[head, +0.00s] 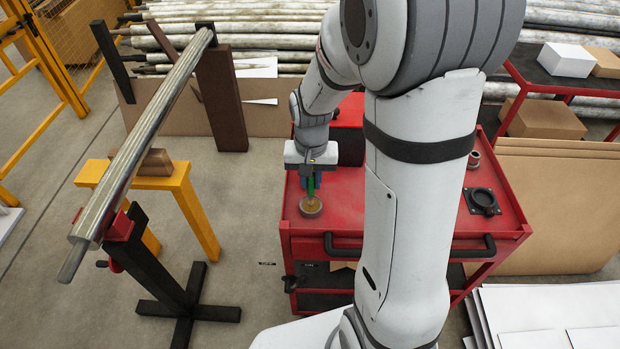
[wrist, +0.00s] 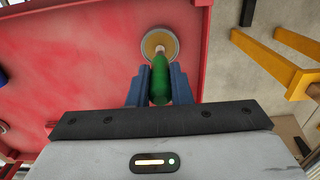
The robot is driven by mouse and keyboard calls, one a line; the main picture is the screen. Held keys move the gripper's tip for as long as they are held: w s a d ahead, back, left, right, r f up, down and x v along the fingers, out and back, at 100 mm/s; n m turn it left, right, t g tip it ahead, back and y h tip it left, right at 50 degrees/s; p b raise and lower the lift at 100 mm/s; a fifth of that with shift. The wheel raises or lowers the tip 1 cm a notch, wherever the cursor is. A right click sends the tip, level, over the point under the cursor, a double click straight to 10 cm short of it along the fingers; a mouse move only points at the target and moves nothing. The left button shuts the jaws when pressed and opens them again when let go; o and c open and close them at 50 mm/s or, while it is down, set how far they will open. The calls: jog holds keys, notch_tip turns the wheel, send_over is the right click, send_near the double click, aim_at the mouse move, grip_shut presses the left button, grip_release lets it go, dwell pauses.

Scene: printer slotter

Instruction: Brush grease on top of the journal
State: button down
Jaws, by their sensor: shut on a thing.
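A brush with a green handle (head: 311,187) is upright in my gripper (head: 311,178), over a round tin (head: 311,208) on the red cart. In the wrist view the blue fingers (wrist: 160,75) are shut on the green handle (wrist: 159,88), and the tin (wrist: 152,36) lies beyond it. The bristles are hidden, so I cannot tell whether they touch the grease. A long metal shaft (head: 150,120) lies at the left, apart from my gripper. Its near end steps down to a narrower journal (head: 73,262).
The shaft rests on a black stand with a red head (head: 121,226) and a brown post (head: 221,100). A yellow trestle (head: 196,205) stands beneath. The red cart (head: 345,195) also holds a black flanged part (head: 482,200). Open floor lies between cart and shaft.

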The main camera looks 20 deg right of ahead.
jog(key=shift+r+p, duration=2.7)
jog(key=shift+r, duration=0.8)
jog(key=shift+s+f, duration=0.1)
